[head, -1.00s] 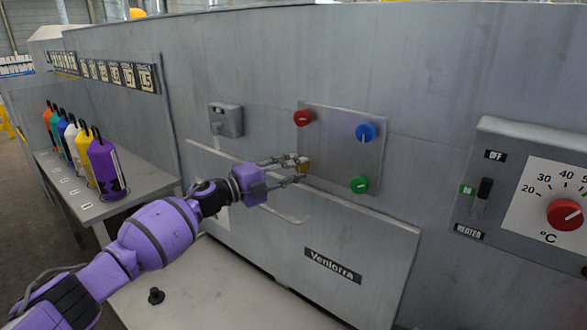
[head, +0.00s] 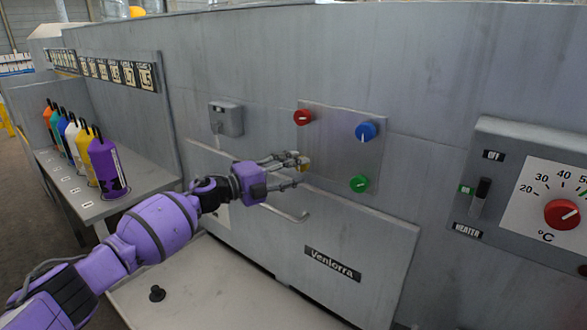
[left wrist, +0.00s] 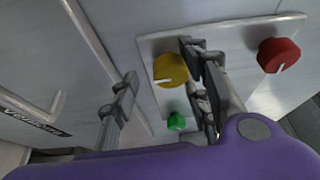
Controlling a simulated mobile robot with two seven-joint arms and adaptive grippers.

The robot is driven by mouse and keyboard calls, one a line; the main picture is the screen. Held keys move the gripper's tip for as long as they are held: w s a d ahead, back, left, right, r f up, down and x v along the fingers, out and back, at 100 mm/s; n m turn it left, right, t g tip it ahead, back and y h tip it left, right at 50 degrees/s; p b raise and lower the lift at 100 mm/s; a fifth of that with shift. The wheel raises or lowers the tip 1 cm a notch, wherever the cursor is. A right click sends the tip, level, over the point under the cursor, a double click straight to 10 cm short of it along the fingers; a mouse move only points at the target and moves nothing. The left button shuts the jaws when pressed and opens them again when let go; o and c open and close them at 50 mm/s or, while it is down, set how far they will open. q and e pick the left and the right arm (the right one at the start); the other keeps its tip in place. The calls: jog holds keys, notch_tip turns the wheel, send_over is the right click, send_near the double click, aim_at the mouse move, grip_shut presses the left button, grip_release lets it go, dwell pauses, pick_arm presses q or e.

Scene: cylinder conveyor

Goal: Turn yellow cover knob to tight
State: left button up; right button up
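The yellow cover knob (head: 304,166) is on a grey square panel (head: 345,165) on the machine wall, mostly hidden by my fingers in the head view. In the left wrist view the yellow knob (left wrist: 170,69) shows clearly, with a white mark pointing to the picture's left. My left gripper (head: 299,172) is at the knob with its fingers apart. In the left wrist view the left gripper (left wrist: 160,61) has one finger left of the knob and one at its right edge; I cannot tell whether that one touches. My right gripper is not in view.
The panel also has a red knob (head: 302,117), a blue knob (head: 366,131) and a green knob (head: 359,184). Below is a cover with a bar handle (head: 290,213) and a "Venlorra" label (head: 333,264). A heater box (head: 520,190) is at right; several bottles (head: 106,166) stand at left.

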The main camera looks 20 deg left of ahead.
pick_arm(q)
jog(key=shift+d, duration=0.1)
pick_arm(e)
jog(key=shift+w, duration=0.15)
pick_arm(q)
jog(key=shift+r, duration=0.15)
jog(key=shift+s+a, duration=0.15)
jog(key=shift+a, duration=0.05)
jog(key=v, duration=1.1)
jog(key=shift+s+a, duration=0.2)
jog(key=shift+a, duration=0.1)
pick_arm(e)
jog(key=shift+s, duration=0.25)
